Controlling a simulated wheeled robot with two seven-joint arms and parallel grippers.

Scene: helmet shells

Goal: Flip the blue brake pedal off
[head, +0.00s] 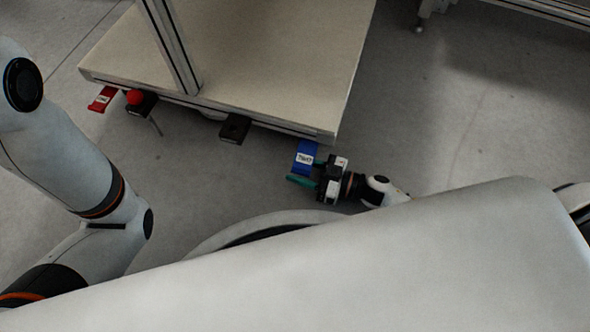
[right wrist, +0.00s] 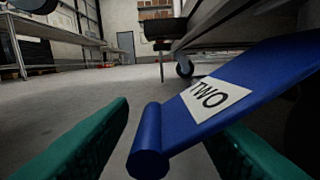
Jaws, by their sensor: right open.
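The blue brake pedal (head: 305,156) sticks out from the near right corner of the cart's base in the head view. In the right wrist view the blue pedal (right wrist: 180,132) is large and close, with a white label reading "TWO" and a rounded end. It slopes up to the right. My right gripper (head: 300,172) is open at the pedal, its green fingers showing on either side of the pedal's end in the right wrist view (right wrist: 165,150). I cannot tell whether the fingers touch it. My left arm shows at the left of the head view, but its gripper is out of sight.
The cart's beige base (head: 270,60) carries a metal post (head: 172,45). A red pedal (head: 102,99), a red knob (head: 134,97) and a black block (head: 235,128) sit along its near edge. Grey floor (head: 450,120) is clear to the right.

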